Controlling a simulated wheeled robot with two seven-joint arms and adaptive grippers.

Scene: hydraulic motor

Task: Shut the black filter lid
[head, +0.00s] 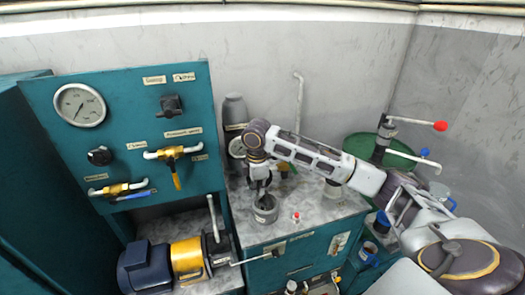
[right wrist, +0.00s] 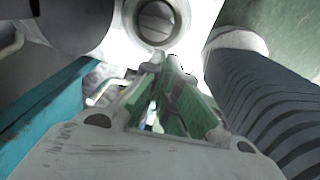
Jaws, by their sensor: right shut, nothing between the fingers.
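My right gripper (head: 261,188) comes in from the right and points down over the grey counter. It is shut and empty. Directly below it, at the fingertips, stands a short grey round filter pot (head: 265,209). The gripper covers part of its top, so I cannot tell how its black lid sits or whether the fingers touch it. In the right wrist view the fingers (right wrist: 166,66) are close together, just below a grey round part with a disc in its end (right wrist: 156,20). My left gripper is not in view.
A teal panel (head: 130,125) with gauge and yellow valves stands left. A dark grey cylinder (head: 235,110) and round gauge stand behind the gripper. A small red-topped part (head: 296,216) is right of the pot. A green drum (head: 365,146) with a red-knobbed lever (head: 440,126) stands right.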

